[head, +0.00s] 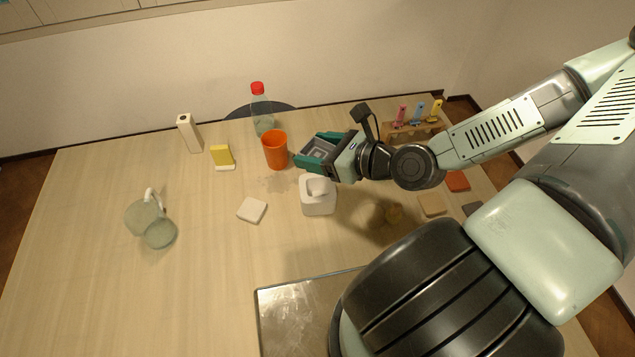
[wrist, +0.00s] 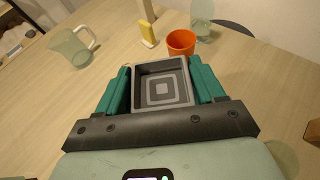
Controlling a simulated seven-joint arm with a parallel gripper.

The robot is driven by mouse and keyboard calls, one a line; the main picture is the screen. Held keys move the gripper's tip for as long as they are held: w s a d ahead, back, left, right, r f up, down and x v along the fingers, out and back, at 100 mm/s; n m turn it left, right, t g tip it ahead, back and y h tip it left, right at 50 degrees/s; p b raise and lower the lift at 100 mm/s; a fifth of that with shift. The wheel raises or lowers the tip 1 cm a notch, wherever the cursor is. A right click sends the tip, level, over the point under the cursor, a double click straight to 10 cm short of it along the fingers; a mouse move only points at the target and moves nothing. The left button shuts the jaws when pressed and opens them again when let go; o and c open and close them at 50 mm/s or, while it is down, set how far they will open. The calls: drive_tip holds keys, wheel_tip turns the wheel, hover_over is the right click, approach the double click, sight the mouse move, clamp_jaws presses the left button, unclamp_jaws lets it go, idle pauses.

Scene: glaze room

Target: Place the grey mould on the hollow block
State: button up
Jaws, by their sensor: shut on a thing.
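The grey mould (wrist: 162,88) is a square shallow tray with nested squares on its floor. My gripper (head: 318,150) is shut on it, with teal fingers on two opposite sides, and holds it above the table. The mould (head: 317,149) also shows in the head view, right of the orange cup. A tall cream block (head: 189,134) with a dark hole in its top stands at the back left; it looks like the hollow block. My gripper is well to its right and apart from it.
An orange cup (head: 275,150) and a clear bottle (head: 261,110) stand close left of my gripper. A yellow sponge in a holder (head: 222,156), a white box (head: 318,196), a pale tile (head: 252,210) and a glass jug (head: 150,220) stand around. The table's left front is clear.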

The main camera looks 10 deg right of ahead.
sight(317, 187)
wheel_tip(317, 187, down, 9)
drive_tip(key=shift+f, duration=0.15)
idle(0.4)
drive_tip(key=shift+f, duration=0.1)
drive_tip(key=o, duration=1.1)
drive_tip(key=shift+c, duration=0.2)
drive_tip(key=v, duration=1.2)
